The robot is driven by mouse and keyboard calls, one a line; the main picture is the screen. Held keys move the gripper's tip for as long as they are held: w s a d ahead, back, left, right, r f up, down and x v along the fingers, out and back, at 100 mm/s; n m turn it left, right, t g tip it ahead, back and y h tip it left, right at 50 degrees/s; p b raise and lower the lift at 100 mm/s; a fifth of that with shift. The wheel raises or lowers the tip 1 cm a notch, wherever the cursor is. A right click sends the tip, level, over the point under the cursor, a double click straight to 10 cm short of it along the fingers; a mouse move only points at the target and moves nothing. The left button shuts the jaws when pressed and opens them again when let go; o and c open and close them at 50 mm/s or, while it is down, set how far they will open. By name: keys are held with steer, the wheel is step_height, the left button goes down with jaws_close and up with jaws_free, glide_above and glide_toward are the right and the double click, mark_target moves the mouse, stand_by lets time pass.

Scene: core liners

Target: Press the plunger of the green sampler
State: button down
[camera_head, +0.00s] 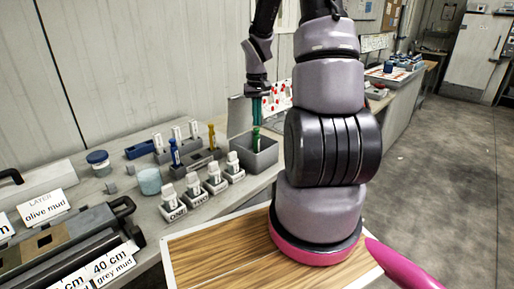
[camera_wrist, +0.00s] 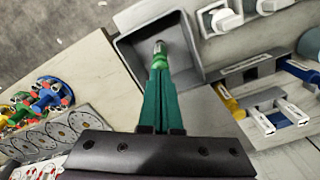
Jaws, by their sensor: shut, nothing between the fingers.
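The green sampler (camera_head: 256,138) stands upright in an open grey box (camera_head: 262,158) on the bench. In the wrist view the green sampler (camera_wrist: 159,50) shows just past my fingertips, inside the grey box (camera_wrist: 128,48). My gripper (camera_head: 256,119) points down above the sampler, its teal fingers closed together with nothing between them. In the wrist view my gripper (camera_wrist: 158,72) partly overlaps the sampler, so I cannot tell whether the tips touch it. The plunger is too small to make out clearly.
A blue sampler (camera_head: 174,152) and a yellow sampler (camera_head: 211,137) stand in a grey rack (camera_head: 203,163) to the left. Several white-capped blocks (camera_head: 214,178) line the bench front. The box's raised lid (camera_head: 238,115) stands behind. Printed discs (camera_wrist: 62,128) lie at left in the wrist view.

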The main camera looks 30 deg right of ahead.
steer(key=shift+f, duration=0.3)
steer(key=shift+f, duration=0.3)
steer(key=shift+f, duration=0.7)
stand_by(0.5)
steer(key=shift+r, duration=3.55)
